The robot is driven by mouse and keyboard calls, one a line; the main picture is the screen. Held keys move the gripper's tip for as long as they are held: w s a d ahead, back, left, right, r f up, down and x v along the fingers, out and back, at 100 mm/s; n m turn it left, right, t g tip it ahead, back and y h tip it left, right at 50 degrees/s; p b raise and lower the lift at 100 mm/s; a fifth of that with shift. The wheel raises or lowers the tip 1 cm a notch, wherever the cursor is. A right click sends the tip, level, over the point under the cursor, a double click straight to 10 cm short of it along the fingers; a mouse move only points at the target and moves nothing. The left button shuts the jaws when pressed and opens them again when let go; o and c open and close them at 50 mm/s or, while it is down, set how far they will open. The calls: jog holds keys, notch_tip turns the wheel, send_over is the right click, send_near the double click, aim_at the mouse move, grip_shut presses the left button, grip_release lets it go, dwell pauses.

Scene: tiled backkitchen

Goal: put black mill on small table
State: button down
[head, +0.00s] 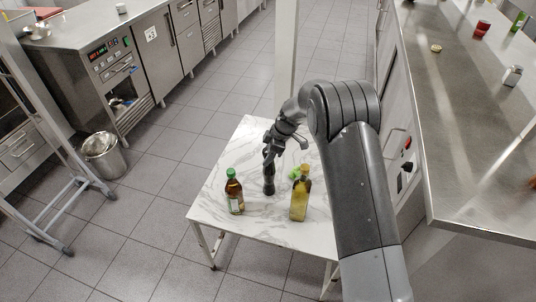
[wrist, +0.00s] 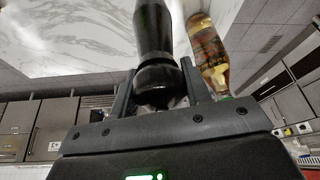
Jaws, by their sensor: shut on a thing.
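The black mill (head: 269,178) is upright at the small marble-topped table (head: 222,194), between two bottles in the head view. My gripper (head: 270,150) is shut on its upper part from above. In the wrist view the mill (wrist: 154,32) rises between the two fingers of my gripper (wrist: 158,88), with the white table top (wrist: 70,40) behind it. The mill's base looks on or just above the table top; I cannot tell which.
A steel counter (head: 470,120) runs along the right.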

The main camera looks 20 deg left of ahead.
jog(key=shift+f, duration=0.1)
jog(key=c, duration=0.8)
grip_release()
jog(key=shift+o, duration=0.2)
